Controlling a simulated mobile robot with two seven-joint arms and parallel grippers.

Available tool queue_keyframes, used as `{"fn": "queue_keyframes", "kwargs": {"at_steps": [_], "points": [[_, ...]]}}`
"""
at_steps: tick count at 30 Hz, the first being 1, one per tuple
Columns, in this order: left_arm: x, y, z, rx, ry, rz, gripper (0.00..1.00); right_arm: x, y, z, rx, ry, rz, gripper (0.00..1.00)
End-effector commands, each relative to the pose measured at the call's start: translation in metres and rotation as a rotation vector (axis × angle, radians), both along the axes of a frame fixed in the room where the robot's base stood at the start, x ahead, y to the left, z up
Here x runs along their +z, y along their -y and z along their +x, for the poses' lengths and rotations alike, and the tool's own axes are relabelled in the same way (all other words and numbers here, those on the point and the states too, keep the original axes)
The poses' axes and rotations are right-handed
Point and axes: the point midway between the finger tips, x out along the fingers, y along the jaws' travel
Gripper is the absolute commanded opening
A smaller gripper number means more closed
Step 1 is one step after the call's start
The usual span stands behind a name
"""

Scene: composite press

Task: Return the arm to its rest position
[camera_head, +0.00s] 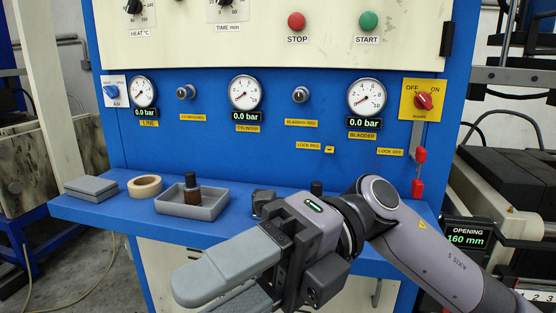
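My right arm (430,240) comes in from the lower right, grey and bent, and reaches left in front of the blue shelf. My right gripper (205,296) is at the bottom centre, its grey fingers pointing left and down. The fingers look apart, with nothing seen between them; the lower finger is partly cut off by the picture's edge. The gripper body hides part of the shelf's front edge. My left arm and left gripper are not in view.
The blue press panel (200,125) stands close behind the arm. On the shelf (100,212) are a grey block (91,188), a tape roll (145,186) and a grey tray (205,207) with a dark bottle (192,192). A red lockout tag (418,188) hangs near the arm.

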Motion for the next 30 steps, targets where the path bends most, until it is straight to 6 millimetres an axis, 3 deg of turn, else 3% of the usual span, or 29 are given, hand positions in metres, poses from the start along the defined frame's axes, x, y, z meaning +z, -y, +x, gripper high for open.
{"fn": "queue_keyframes", "kwargs": {"at_steps": [7, 11, 14, 17, 22, 26, 30], "points": [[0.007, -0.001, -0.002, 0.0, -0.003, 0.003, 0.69, 0.015, 0.009, 0.046, -0.213, -0.428, 0.316, 0.53], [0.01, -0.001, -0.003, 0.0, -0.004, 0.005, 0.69, 0.005, 0.025, 0.082, -0.365, -0.651, 0.44, 0.53], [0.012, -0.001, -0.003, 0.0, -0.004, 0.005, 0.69, -0.013, 0.041, 0.109, -0.495, -0.822, 0.513, 0.53], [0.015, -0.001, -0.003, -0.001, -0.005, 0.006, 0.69, -0.042, 0.061, 0.135, -0.64, -0.993, 0.567, 0.53], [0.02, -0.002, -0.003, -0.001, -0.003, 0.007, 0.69, -0.111, 0.099, 0.164, -0.904, -1.278, 0.609, 0.53], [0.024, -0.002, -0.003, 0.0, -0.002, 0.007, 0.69, -0.179, 0.132, 0.169, -1.121, -1.492, 0.596, 0.53], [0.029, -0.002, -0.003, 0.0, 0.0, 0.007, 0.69, -0.259, 0.167, 0.152, -1.359, -1.715, 0.534, 0.53]]}}
